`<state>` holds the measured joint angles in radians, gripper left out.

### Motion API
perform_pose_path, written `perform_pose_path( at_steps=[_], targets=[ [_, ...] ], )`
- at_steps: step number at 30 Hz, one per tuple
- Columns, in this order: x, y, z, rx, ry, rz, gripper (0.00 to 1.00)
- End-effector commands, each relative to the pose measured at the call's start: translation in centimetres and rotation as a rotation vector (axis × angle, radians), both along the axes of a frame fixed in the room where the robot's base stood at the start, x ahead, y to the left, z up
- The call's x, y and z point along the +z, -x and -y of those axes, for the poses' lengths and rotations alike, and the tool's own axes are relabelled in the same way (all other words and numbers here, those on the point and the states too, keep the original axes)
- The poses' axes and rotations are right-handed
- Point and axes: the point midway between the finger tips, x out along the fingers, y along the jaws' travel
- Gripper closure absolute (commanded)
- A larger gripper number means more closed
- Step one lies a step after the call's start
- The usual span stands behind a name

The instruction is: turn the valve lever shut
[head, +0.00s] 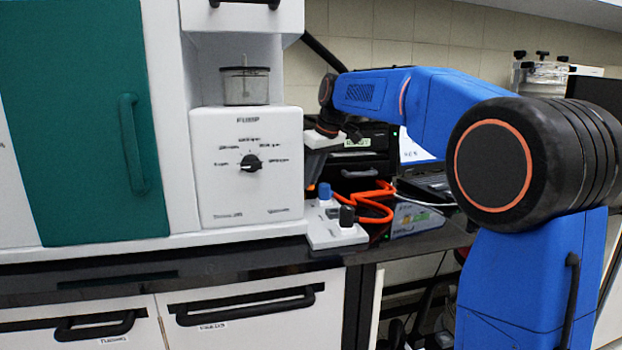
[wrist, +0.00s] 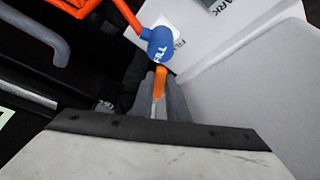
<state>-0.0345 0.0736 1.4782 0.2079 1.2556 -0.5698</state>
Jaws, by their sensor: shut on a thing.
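The valve shows in the wrist view as a blue labelled body (wrist: 160,45) with a short orange lever (wrist: 160,80) below it in the picture. My gripper (wrist: 161,98) is shut on the orange lever, with a grey finger on either side of it. In the head view my gripper (head: 314,172) points down beside the right side of the white pump unit (head: 225,185), just above a blue knob-like part (head: 325,191).
Dark equipment (head: 365,150) stands behind. A green door (head: 75,130) with a handle is at far left.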

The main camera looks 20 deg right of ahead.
Motion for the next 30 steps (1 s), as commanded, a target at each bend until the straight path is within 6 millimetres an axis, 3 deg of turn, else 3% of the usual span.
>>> perform_pose_path(
  at_steps=[16, 17, 18, 30],
  targets=[
    [-0.01, 0.23, -0.40, -0.092, -0.001, 0.001, 1.00],
    [-0.01, 0.23, -0.40, -0.092, -0.001, 0.001, 0.79],
    [-0.01, 0.23, -0.40, -0.092, -0.001, 0.001, 0.69],
    [0.45, 0.36, -0.31, -0.092, 0.000, 0.002, 0.67]
  ],
)
